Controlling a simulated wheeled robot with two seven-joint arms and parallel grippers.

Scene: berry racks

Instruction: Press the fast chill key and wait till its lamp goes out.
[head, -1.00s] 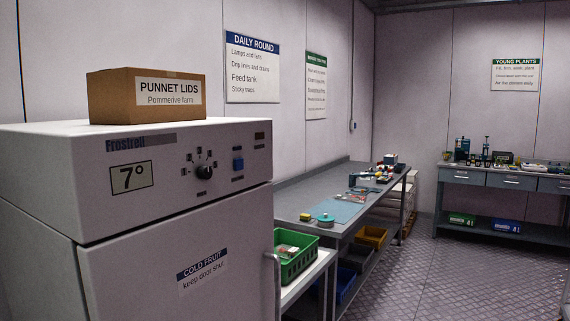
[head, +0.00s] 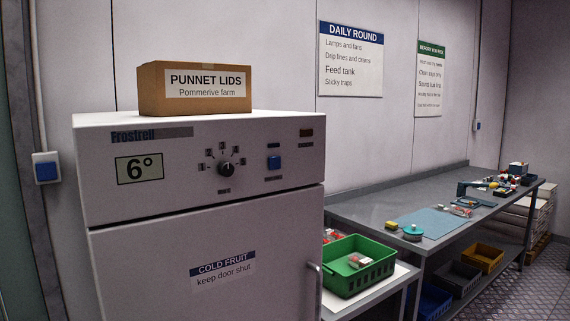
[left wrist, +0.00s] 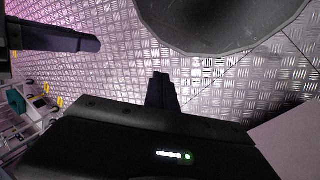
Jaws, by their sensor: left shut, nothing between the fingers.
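The white Frostrell fridge (head: 205,260) stands at the left in the head view with its door shut. A small amber-brown lamp window (head: 306,132) at the panel's top right looks dark. My left gripper (left wrist: 161,76) shows only in the left wrist view, shut and empty, over the metal floor and away from the panel. My right gripper is not identifiable in either view.
A cardboard box of punnet lids (head: 194,88) sits on the fridge. A green crate (head: 357,272) stands on a low white table beside the door handle. A grey workbench (head: 372,207) with tools runs along the wall. A blue wall switch (head: 46,168) is left of the fridge.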

